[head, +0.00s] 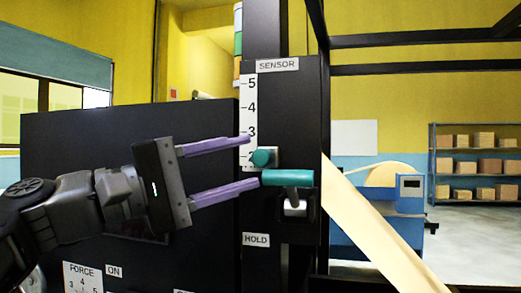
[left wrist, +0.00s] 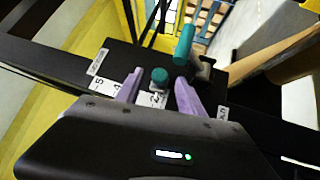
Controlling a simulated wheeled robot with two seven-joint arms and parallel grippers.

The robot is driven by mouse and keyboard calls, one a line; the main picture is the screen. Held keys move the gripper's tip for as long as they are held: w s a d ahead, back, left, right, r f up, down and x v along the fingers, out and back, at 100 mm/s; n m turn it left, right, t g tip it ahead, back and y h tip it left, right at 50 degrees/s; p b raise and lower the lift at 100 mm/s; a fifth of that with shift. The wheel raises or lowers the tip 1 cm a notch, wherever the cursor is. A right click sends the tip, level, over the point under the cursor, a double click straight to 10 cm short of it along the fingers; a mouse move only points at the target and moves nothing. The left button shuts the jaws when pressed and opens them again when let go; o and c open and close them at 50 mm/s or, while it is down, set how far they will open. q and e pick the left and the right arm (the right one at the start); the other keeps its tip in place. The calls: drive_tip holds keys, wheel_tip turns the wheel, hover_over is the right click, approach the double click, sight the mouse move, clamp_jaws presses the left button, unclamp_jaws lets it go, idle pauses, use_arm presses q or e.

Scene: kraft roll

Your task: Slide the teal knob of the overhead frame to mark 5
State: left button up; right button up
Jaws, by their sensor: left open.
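The round teal knob (head: 264,158) sits on a dark panel labelled SENSOR, beside a white scale (head: 248,115) whose numbers rise upward to 5. The knob is level with about mark 2. My left gripper (head: 254,162) comes in from the left with its purple fingers apart, one tip above the knob's height and one below. In the left wrist view the knob (left wrist: 160,76) shows between the open fingertips (left wrist: 157,80); I cannot tell whether either touches it. My right gripper is not in view.
A teal bar handle (head: 288,178) is just below the knob, close to the lower finger. A HOLD label (head: 256,240) is beneath. A pale paper web (head: 372,225) slants down on the right. A dark panel (head: 80,150) stands behind my left arm.

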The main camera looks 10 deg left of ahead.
sight(258, 159)
use_arm(q)
drive_tip(key=p+x, duration=0.1)
drive_tip(key=x, duration=0.3)
clamp_jaws()
idle(0.5)
idle(0.9)
